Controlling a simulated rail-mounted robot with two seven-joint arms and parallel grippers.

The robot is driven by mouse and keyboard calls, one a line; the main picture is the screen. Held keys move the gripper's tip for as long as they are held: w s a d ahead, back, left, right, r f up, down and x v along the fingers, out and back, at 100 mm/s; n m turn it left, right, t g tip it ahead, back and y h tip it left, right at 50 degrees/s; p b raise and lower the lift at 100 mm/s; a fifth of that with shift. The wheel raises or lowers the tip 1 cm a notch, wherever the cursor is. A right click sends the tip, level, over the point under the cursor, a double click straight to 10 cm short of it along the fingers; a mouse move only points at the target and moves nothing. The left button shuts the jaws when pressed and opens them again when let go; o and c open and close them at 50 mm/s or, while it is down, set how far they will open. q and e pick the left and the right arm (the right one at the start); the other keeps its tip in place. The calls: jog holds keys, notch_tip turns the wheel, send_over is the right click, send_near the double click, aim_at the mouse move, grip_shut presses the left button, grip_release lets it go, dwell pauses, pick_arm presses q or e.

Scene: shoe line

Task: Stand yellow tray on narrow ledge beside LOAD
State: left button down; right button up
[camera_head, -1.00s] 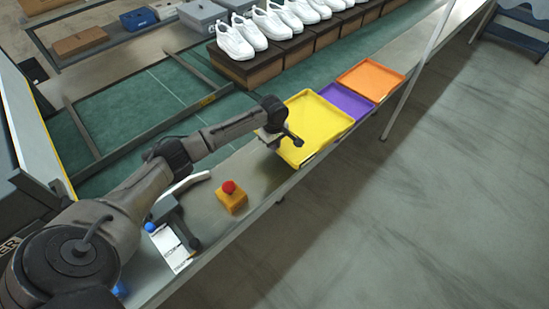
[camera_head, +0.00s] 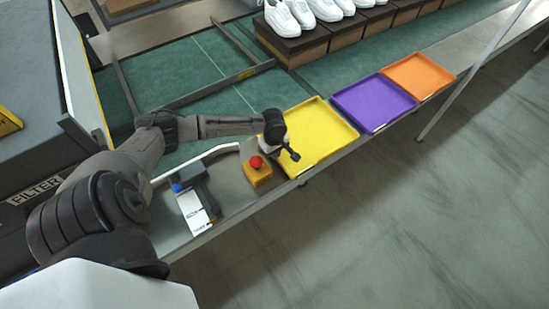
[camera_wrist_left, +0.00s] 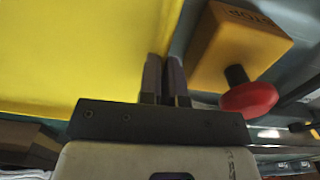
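The yellow tray (camera_head: 318,130) lies about flat at the left end of a row of trays, over the long narrow metal ledge (camera_head: 232,192). My left gripper (camera_head: 283,148) is at the tray's left edge. In the left wrist view, the two fingers (camera_wrist_left: 165,75) are close together at the rim of the yellow tray (camera_wrist_left: 75,50) and look shut on it. The contact itself is partly hidden. I cannot read the word LOAD anywhere. My right gripper is not in view.
A yellow box with a red button (camera_head: 257,170) stands close left of the tray; in the left wrist view the red button (camera_wrist_left: 250,98) is right beside the fingers. A white card (camera_head: 193,212) and dark tool lie farther left. Purple (camera_head: 374,102) and orange (camera_head: 418,75) trays lie right.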

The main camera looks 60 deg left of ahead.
pick_arm(q)
jog(key=shift+f+b, duration=0.65)
jog(key=shift+f, duration=1.3)
jog(key=shift+w, duration=0.1)
jog(key=c, duration=1.3)
grip_release()
jog(key=shift+f, duration=0.15)
